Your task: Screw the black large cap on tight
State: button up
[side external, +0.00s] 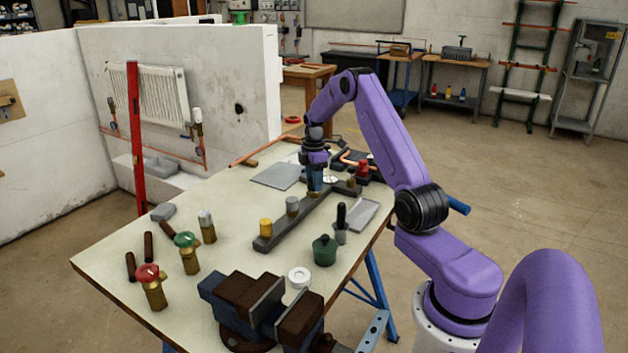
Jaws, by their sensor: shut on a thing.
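A dark grey bar (273,238) lies slantwise on the bench top and carries several upright short stubs. A yellow one (265,228) is at its near end, a grey one (292,206) is behind it, and a brass-coloured one (351,186) is near the far end. My gripper (315,187) points straight down over the bar, beyond the grey stub. It is shut on a small piece there, apparently the black large cap, mostly hidden by the fingers. I cannot tell its colour, its thread or how it sits.
A vice (262,310) and valves with red (151,284) and green (187,252) handles are in front. Copper pipes and a red fitting (361,170) lie behind my gripper.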

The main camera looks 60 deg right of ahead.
jog(key=m, duration=0.4)
jog(key=shift+m, duration=0.4)
jog(key=m, duration=1.2)
jog(key=o, duration=1)
